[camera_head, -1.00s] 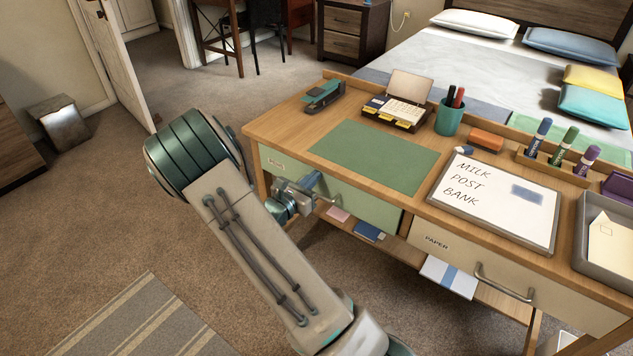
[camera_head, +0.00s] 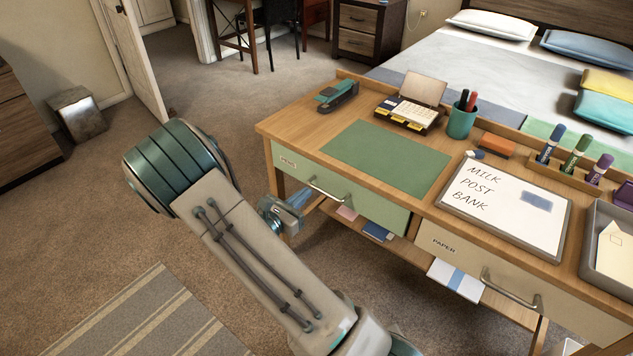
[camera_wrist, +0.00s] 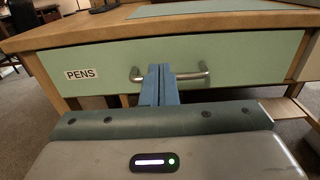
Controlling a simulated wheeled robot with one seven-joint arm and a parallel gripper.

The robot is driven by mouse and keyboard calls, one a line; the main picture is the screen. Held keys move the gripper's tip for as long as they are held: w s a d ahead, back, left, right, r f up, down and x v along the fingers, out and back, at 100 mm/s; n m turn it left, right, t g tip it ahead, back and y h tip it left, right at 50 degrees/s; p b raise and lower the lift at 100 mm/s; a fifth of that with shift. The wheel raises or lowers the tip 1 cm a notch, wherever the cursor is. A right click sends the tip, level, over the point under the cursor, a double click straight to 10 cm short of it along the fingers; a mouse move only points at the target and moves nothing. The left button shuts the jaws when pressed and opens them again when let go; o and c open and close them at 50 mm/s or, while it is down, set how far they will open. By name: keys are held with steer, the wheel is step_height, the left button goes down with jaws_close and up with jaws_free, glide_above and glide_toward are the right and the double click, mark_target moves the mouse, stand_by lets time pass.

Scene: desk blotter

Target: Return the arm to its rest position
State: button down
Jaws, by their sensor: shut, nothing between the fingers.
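My gripper (camera_head: 299,198) is in front of the desk's green-fronted drawer, mostly hidden behind my arm's wrist in the head view. In the wrist view its two blue fingers (camera_wrist: 160,84) are together, with nothing held. The green drawer front (camera_head: 367,202), labelled PENS, looks flush with the desk. Its metal handle (camera_head: 328,191) stands just right of my gripper in the head view. In the wrist view the fingers overlap the middle of the handle (camera_wrist: 196,75); the head view shows them apart from it.
The wooden desk (camera_head: 300,118) holds a green blotter (camera_head: 386,156), a whiteboard (camera_head: 510,205) and a pen cup (camera_head: 461,123). A PAPER drawer (camera_head: 466,263) is at the right. A striped rug (camera_head: 165,320) lies on the open floor at left; a metal bin (camera_head: 78,115) stands behind.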

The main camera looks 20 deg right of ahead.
steer(key=v, duration=0.6)
steer(key=s+d+r+m+g+y+p, duration=0.3)
steer(key=s+r+m+g+p, duration=0.15)
steer(key=s+r+m, duration=0.2)
steer(key=s+d+r+m+g+y+p, duration=0.3)
steer(key=s+r+m+g+p, duration=0.1)
steer(key=s+r+m+g, duration=0.3)
steer(key=s+a+r+m+t+y+p, duration=0.2)
steer(key=s+a+r+m+y+p, duration=0.1)
steer(key=r, duration=0.6)
steer(key=s+a+r+m+t+y+p, duration=0.3)
steer(key=a+r+m+y+p, duration=0.1)
steer(key=r, duration=0.5)
steer(key=m+y+p, duration=0.1)
steer(key=m+y, duration=0.1)
steer(key=m, duration=0.1)
steer(key=shift+r+y, duration=0.2)
steer(key=shift+y, duration=0.2)
